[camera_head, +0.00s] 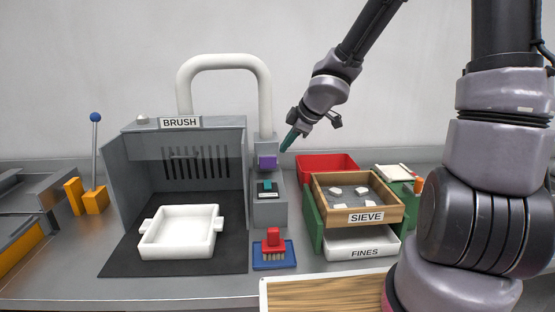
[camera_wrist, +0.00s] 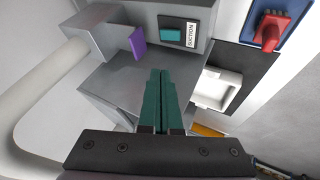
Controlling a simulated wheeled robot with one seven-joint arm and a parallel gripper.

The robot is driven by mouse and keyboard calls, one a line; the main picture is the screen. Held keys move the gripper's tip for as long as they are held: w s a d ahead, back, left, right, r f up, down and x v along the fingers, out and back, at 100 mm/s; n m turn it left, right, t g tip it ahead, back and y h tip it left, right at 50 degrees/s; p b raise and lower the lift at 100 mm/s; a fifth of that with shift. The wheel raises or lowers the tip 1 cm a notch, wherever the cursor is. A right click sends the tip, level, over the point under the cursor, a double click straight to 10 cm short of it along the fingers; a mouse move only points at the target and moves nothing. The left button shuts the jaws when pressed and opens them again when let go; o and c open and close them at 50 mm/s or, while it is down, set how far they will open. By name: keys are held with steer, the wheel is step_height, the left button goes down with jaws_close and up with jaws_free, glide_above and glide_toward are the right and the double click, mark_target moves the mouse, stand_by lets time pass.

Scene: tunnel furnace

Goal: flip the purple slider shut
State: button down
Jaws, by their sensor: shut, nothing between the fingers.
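The purple slider (camera_head: 267,162) is a small purple block on the front of the grey unit at the foot of the white pipe. It also shows in the wrist view (camera_wrist: 138,43) as a purple plate standing out from the grey housing. My gripper (camera_head: 286,147) is shut and empty, with teal fingers, just right of and above the slider in the head view. In the wrist view its fingertips (camera_wrist: 160,74) lie below and right of the slider in the picture, apart from it. Whether the slider is open or shut, I cannot tell.
Below the slider is a teal switch (camera_head: 267,185), labelled SUCTION in the wrist view. The white pipe (camera_head: 264,100) rises behind. The BRUSH booth (camera_head: 180,123) with a white tray (camera_head: 162,243) stands left. A red brush (camera_head: 273,240), red bin (camera_head: 325,160) and SIEVE box (camera_head: 388,215) are nearby.

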steer(key=shift+a+f, duration=0.1)
steer(key=shift+f, duration=0.05)
stand_by(0.3)
glide_toward(265, 166)
steer(key=f, duration=0.1)
steer(key=s+a+f, duration=0.1)
steer(key=f, duration=0.2)
steer(key=shift+s+a+f, duration=0.1)
steer(key=shift+s+a, duration=0.2)
steer(key=shift+a, duration=0.1)
steer(key=shift+w, duration=1.85)
